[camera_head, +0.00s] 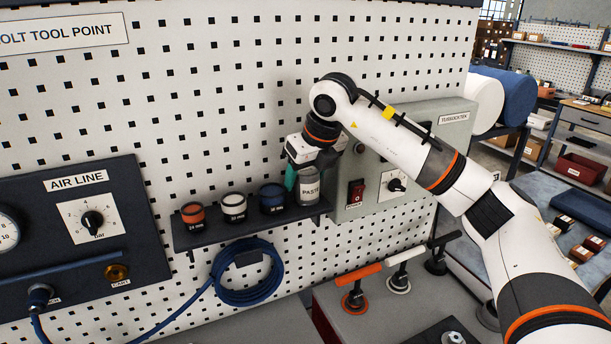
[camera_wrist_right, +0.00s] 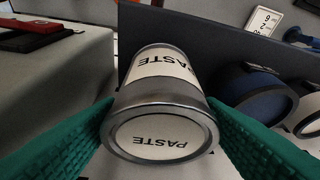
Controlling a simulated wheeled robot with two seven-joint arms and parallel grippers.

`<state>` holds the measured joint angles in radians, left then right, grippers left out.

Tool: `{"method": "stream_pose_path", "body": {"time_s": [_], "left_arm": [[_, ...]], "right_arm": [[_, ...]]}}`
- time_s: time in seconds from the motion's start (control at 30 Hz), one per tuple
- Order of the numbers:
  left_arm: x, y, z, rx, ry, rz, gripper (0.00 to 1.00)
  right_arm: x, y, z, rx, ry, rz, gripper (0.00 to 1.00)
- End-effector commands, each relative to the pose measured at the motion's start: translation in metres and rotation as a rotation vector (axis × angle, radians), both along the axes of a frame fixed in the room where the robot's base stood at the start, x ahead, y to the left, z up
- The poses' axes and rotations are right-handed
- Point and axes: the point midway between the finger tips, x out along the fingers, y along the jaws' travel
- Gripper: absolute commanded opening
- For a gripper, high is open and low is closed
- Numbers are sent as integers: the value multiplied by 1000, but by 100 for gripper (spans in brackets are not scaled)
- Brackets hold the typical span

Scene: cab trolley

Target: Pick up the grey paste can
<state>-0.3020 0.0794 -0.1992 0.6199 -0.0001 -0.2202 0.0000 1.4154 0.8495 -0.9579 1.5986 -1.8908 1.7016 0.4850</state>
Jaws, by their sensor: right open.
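The grey paste can (camera_head: 312,192) stands at the right end of a small dark shelf (camera_head: 250,224) on the pegboard. In the right wrist view, the can (camera_wrist_right: 160,105) shows its round lid and its PASTE label, upside down. My right gripper (camera_head: 301,180) is at the can, with one teal finger visible at the can's left side. In the right wrist view, the open fingers of my right gripper (camera_wrist_right: 160,112) lie on either side of the can; whether they touch it I cannot tell. My left gripper is not in view.
A blue-banded pot (camera_head: 272,198) stands close left of the can, then a white-banded pot (camera_head: 233,207) and an orange-banded pot (camera_head: 194,215). A grey control box (camera_head: 350,212) with a red switch is close on the right. A coiled blue hose (camera_head: 250,290) hangs below the shelf.

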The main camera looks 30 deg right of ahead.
Motion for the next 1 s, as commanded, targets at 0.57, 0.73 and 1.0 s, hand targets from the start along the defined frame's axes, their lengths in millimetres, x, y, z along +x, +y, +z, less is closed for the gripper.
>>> {"method": "stream_pose_path", "body": {"time_s": [0.57, 0.73, 1.0], "left_arm": [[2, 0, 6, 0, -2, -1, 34], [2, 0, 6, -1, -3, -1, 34], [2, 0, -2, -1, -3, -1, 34]], "right_arm": [[6, 2, -15, 2, -2, 2, 30], [7, 2, -14, 2, -3, 2, 22], [7, 2, 2, 3, -7, 2, 22]]}}
